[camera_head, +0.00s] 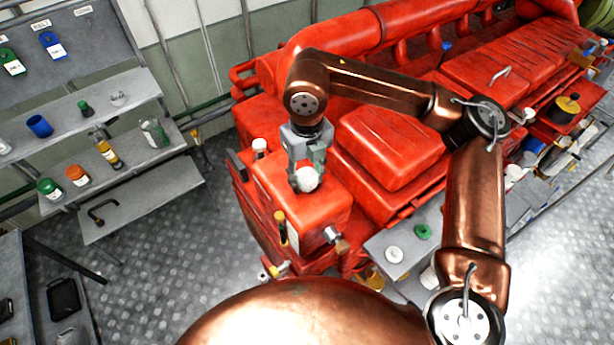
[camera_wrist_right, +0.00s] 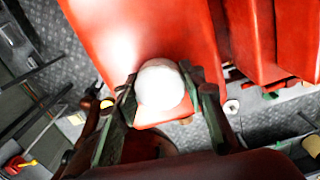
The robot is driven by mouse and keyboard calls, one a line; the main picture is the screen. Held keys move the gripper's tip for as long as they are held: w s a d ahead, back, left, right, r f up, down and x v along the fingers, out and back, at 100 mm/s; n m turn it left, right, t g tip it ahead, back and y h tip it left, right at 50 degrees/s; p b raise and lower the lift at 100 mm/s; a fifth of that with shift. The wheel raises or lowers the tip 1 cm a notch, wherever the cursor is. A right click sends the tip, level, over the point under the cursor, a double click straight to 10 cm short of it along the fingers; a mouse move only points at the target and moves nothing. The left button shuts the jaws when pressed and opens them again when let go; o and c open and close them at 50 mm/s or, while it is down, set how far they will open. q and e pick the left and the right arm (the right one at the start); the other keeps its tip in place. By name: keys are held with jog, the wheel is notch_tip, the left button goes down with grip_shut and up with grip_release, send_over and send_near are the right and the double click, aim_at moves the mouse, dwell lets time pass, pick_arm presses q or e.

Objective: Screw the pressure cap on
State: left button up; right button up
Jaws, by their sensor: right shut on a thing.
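The pressure cap (camera_head: 307,179) is a round white piece at the top of the red engine's front box (camera_head: 318,212). My right gripper (camera_head: 306,176) reaches down over that box and is shut on the cap. In the right wrist view the cap (camera_wrist_right: 160,84) sits between the two fingers (camera_wrist_right: 160,100), with the red surface behind it. Whether the cap touches the filler opening is hidden by the cap and fingers. My left gripper is not in view.
A second white-topped fitting (camera_head: 260,147) stands on the box's left corner. A yellow-handled dipstick (camera_head: 281,228) is at its front. Grey shelves (camera_head: 130,180) with bottles and jars stand at left. A grey side tray (camera_head: 385,262) holds a white disc and a green ring. Open floor lies between shelves and engine.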

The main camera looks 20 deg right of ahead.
jog(key=shift+m, duration=1.7)
jog(key=shift+m, duration=0.8)
jog(key=o, duration=1.1)
jog(key=shift+o, duration=0.2)
notch_tip(320, 180, up, 11)
jog(key=shift+f, duration=0.1)
jog(key=shift+r, duration=0.6)
